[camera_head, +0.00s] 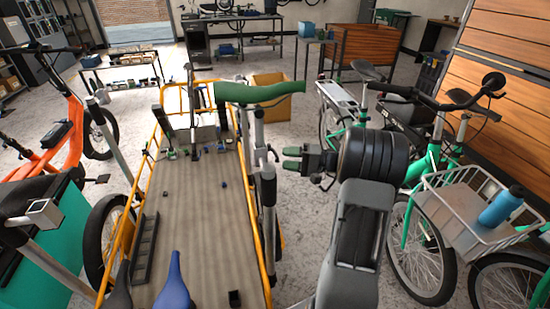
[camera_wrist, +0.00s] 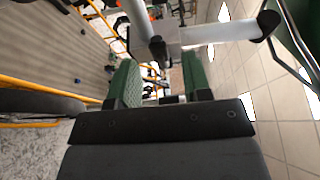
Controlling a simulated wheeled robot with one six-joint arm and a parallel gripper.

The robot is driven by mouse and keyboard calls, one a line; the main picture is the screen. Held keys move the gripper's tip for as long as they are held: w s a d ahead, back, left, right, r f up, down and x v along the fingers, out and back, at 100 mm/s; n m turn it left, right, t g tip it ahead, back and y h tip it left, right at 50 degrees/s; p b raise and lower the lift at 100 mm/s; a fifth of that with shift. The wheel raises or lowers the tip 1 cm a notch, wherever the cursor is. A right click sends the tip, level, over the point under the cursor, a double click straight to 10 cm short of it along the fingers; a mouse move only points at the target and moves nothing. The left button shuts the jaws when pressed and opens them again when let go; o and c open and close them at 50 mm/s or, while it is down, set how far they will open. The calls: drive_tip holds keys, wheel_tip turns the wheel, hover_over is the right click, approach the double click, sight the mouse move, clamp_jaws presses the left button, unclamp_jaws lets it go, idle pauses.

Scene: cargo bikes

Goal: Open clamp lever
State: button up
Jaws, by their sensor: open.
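My gripper (camera_head: 290,158) is open, its green-padded fingers pointing left toward a silver post (camera_head: 258,138) beside the cargo bike. In the wrist view the two green fingers (camera_wrist: 158,78) stand apart with nothing held between them. A small dark part (camera_wrist: 157,47), which may be the clamp lever, shows just beyond the fingertips against silver tubes. It appears apart from the fingers; the exact gap is unclear. In the head view the lever is too small to tell from the dark fittings on the post. A green curved piece (camera_head: 250,92) sits above the post.
The cargo bike's wooden bed (camera_head: 188,210) with yellow rails lies left of the post, with small loose parts on it. Green bikes with a basket (camera_head: 465,210) stand close to my arm's right. An orange bike (camera_head: 60,140) stands at the left. A cardboard box (camera_head: 270,108) is behind.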

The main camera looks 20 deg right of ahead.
sight(277, 155)
drive_tip(key=shift+x, duration=1.95)
drive_tip(key=shift+c, duration=0.3)
clamp_jaws()
drive_tip(key=shift+a, duration=0.1)
